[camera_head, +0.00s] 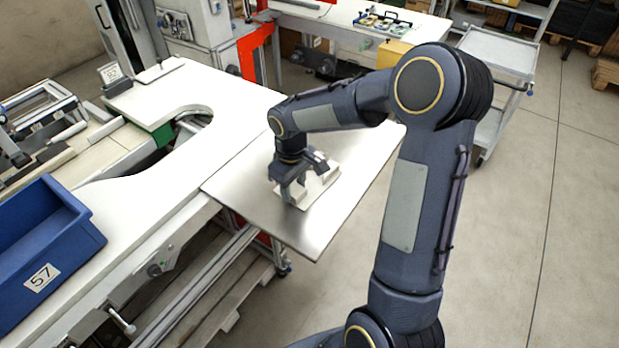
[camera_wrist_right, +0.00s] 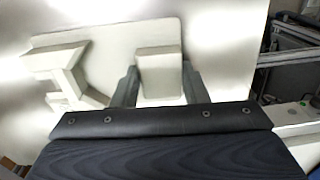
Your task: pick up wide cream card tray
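The wide cream card tray (camera_head: 322,188) lies on the bare steel plate at the end of the white bench. It has a flat cream base with raised blocks. In the right wrist view, the tray (camera_wrist_right: 105,50) shows a block in the middle and an angled raised piece at left. My right gripper (camera_head: 293,192) points down over the tray. Its two fingers (camera_wrist_right: 160,82) stand on either side of the middle block, very close to it. Whether they press on it I cannot tell. The gripper hides part of the tray. My left gripper is out of view.
The steel plate (camera_head: 235,190) has free room around the tray. A blue bin (camera_head: 75,250) marked 57 stands on the white bench (camera_head: 135,205) at left. A grey cart (camera_head: 495,55) stands at the back right. My right arm crosses the right side.

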